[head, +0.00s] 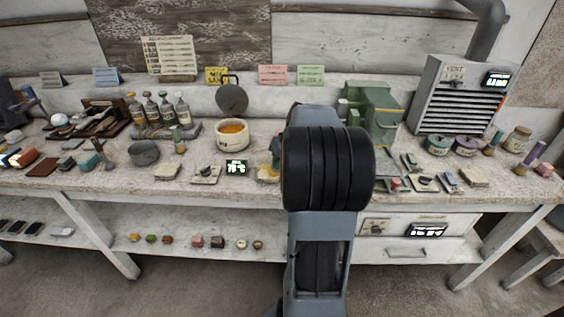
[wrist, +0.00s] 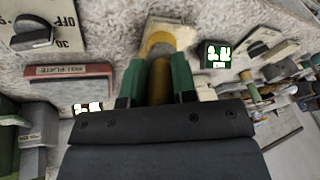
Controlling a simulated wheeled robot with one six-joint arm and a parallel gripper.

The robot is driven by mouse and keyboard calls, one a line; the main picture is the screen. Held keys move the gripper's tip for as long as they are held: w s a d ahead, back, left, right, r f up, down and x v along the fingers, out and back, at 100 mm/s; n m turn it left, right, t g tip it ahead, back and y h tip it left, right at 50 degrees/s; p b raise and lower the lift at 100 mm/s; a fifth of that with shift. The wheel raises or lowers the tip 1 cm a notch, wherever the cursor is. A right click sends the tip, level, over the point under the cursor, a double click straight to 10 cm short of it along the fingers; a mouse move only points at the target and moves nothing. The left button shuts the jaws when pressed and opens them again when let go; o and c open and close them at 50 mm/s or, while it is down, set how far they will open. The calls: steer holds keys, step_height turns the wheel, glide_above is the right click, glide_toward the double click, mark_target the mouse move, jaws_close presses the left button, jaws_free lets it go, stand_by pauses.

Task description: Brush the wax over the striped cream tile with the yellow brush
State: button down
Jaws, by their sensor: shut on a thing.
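My gripper (wrist: 157,84) is shut on the yellow brush (wrist: 161,75), with one green finger on each side of its handle. In the wrist view the brush's far end lies over a pale cream tile (wrist: 180,31); I cannot tell whether it touches. The tile is mostly covered by the brush and its stripes are not clear. In the head view a bit of yellow (head: 268,171) shows beside my arm, which hides most of the gripper. A cream pot of orange wax (head: 232,142) stands on the bench, left of my arm.
A small lit display (head: 236,168) and a dial plate (head: 206,174) lie left of the brush. A dial marked OFF (wrist: 35,33) and a red plate label (wrist: 68,78) are near the gripper. A green machine (head: 372,112) and a grey vent box (head: 456,95) stand right.

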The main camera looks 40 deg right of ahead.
steer(key=shift+f, duration=0.1)
steer(key=shift+s+a+b, duration=0.5)
steer(key=shift+s+a, duration=0.15)
steer(key=shift+a, duration=0.05)
steer(key=shift+w+d+p, duration=0.65)
steer(key=shift+w+d, duration=0.65)
steer(key=shift+s+a+b, duration=0.75)
steer(key=shift+s+a, duration=0.55)
steer(key=shift+f, duration=0.1)
